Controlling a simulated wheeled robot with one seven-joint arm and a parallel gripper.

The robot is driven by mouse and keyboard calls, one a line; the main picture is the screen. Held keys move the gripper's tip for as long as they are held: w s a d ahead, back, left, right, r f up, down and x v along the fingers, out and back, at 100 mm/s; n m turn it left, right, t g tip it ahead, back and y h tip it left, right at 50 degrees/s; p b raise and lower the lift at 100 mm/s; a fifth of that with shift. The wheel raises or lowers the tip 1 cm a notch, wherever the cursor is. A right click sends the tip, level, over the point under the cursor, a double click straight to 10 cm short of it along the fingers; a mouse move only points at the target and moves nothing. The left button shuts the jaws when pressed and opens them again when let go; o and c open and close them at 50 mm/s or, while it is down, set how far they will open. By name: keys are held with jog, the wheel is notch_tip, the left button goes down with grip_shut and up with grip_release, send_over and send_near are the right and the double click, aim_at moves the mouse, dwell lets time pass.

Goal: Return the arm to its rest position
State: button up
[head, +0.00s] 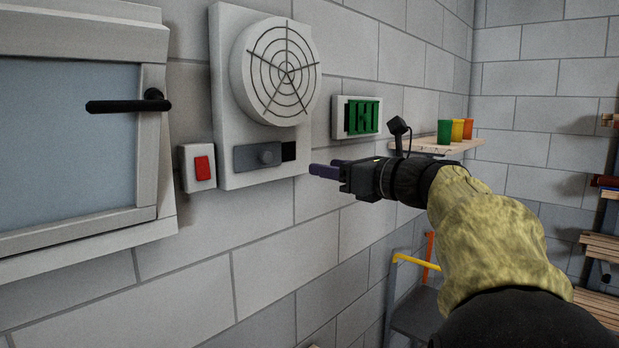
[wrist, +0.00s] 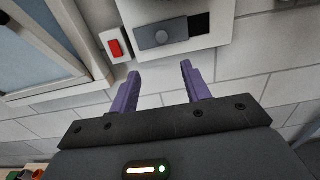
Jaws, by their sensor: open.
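My gripper (head: 328,171) is at the end of my arm, which reaches in from the lower right in the head view. Its purple fingers point left toward the wall, below and right of the grey knob panel (head: 265,156). In the wrist view the two fingers of my gripper (wrist: 158,84) stand apart with nothing between them. The fingers appear clear of the wall fan unit (head: 222,120), though the exact gap cannot be told.
A red switch (head: 203,167) and a window with a black handle (head: 128,105) are to the left. A green-fronted box (head: 363,116) and a shelf (head: 430,146) with coloured cups (head: 445,131) are beyond my gripper. A grey chair-like item (head: 415,310) stands below; wooden racks (head: 600,250) are at right.

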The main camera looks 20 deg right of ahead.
jog(key=s+a+f+n+g+h, duration=0.1)
jog(key=a+f+n+g, duration=0.25)
jog(key=f, duration=0.55)
jog(key=s+a+f+n+g+h, duration=0.15)
jog(key=f+n, duration=0.25)
jog(key=f, duration=0.6)
jog(key=s+a+f+n+g+h, duration=0.1)
jog(key=a+f+n+g, duration=0.25)
jog(key=f, duration=0.55)
jog(key=s+a+f+n+g+h, duration=0.1)
jog(key=s+f+n+g+h, duration=0.1)
jog(key=s+f+n, duration=0.5)
jog(key=s+a+f+n+g+h, duration=0.2)
jog(key=s+f+n, duration=0.5)
jog(key=f+n, duration=0.4)
jog(key=shift+s+a+f+n+g, duration=0.3)
jog(key=shift+n+g, duration=0.25)
jog(key=shift+n, duration=0.35)
jog(key=shift+w, duration=0.1)
